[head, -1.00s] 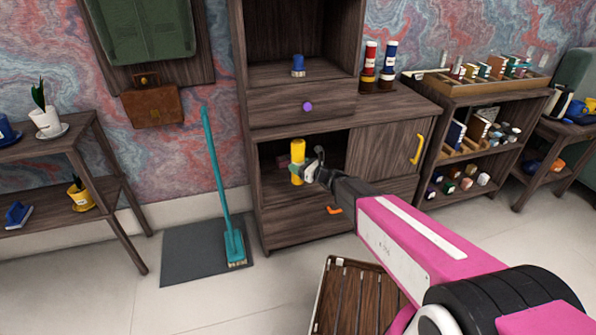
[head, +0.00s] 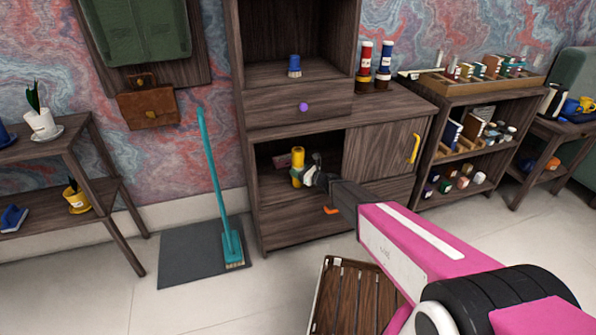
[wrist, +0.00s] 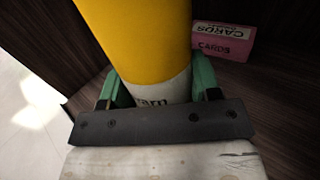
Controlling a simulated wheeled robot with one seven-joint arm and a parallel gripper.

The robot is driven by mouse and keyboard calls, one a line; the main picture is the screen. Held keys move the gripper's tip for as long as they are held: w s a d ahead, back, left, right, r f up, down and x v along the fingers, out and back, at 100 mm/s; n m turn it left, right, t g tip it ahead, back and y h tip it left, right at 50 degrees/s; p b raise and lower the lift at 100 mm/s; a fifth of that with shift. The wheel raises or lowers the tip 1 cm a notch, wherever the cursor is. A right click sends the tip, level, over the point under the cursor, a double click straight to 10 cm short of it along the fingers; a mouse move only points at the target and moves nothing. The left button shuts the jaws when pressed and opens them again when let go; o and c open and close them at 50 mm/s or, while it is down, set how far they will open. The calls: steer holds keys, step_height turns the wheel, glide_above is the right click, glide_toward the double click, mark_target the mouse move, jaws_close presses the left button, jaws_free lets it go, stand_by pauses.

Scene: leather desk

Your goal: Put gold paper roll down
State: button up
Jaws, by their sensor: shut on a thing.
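The gold paper roll (head: 298,159) is a yellow upright cylinder with a pale lower band, at the open compartment of the wooden cabinet (head: 263,193). My gripper (head: 300,176) is shut on the roll near its lower part. In the wrist view the roll (wrist: 140,40) stands between the green fingers of my gripper (wrist: 158,92).
The sliding door (head: 384,151) covers the compartment's right side. An orange handle (head: 331,210) sits below. A teal broom (head: 220,190) leans left of the cabinet.

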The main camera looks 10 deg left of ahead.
steer(key=o, duration=1)
steer(key=shift+f, duration=0.1)
